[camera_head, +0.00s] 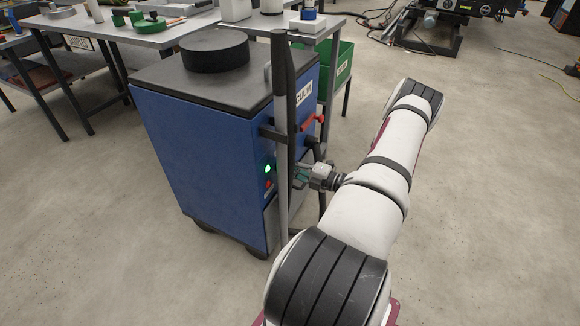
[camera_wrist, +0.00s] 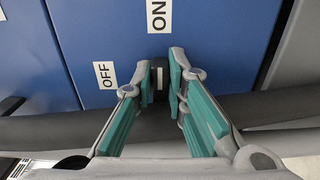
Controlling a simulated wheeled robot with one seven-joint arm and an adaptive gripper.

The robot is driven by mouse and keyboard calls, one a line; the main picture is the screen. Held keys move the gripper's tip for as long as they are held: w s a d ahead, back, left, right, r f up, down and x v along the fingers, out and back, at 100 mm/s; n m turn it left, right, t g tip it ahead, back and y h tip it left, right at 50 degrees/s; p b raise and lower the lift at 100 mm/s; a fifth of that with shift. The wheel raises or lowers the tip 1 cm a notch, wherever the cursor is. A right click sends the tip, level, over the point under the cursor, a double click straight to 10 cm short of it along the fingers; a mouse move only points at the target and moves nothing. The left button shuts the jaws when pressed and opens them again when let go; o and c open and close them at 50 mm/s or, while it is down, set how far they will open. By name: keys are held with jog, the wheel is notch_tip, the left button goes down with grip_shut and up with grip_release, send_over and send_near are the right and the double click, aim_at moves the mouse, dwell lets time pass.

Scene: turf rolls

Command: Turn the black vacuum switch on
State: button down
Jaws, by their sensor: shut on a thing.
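The vacuum is a blue cabinet (camera_head: 195,150) with a dark top; its blue panel also fills much of the wrist view (camera_wrist: 215,45). In the wrist view the black switch (camera_wrist: 159,72) sits between the two fingertips of my gripper (camera_wrist: 160,84). The fingers are shut on it from both sides. A pale mark on the switch points up toward the ON label (camera_wrist: 157,16). The OFF label (camera_wrist: 105,75) is to its left. In the head view my gripper (camera_head: 303,175) is at the cabinet's side, and the switch is hidden there. A green light (camera_head: 267,168) is lit on the cabinet.
A grey upright pole with a black grip (camera_head: 281,80) stands close beside my gripper. A dark hose (camera_wrist: 45,130) crosses below the switch. A red-handled part (camera_head: 312,121) is above my gripper.

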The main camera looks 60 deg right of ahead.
jog(key=shift+f, duration=0.1)
jog(key=c, duration=1.6)
grip_release()
jog(key=s, duration=1.2)
jog(key=shift+d, duration=0.45)
jog(key=shift+s, duration=0.1)
